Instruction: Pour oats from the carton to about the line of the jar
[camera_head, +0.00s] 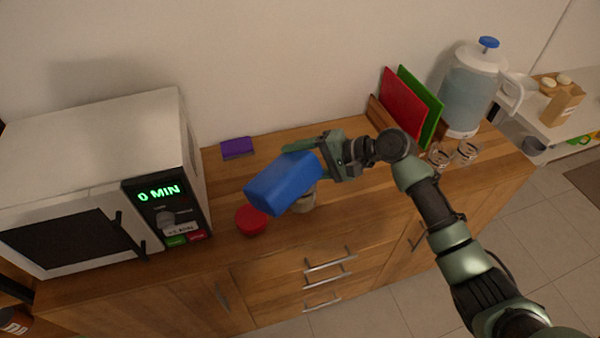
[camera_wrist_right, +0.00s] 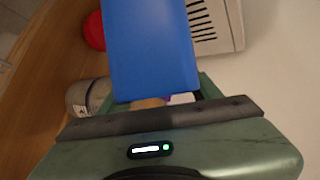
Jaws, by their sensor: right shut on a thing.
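A blue carton (camera_head: 284,184) is held above the counter, tilted over with its far end pointing down and left. My right gripper (camera_head: 318,160) is shut on it; the carton also fills the top middle of the right wrist view (camera_wrist_right: 150,50). The jar (camera_head: 306,202) stands on the counter below and behind the carton, mostly hidden by it in the head view. In the right wrist view the jar (camera_wrist_right: 84,98) is beside the carton, partly cut off by my gripper. Its line and fill level cannot be made out. My left gripper is not in view.
A red round lid (camera_head: 251,220) lies left of the jar near the counter's front. A white microwave (camera_head: 95,175) stands left, a purple sponge (camera_head: 237,148) behind. Cutting boards (camera_head: 403,105), small glass jars (camera_head: 440,156) and a water dispenser (camera_head: 472,90) are at right.

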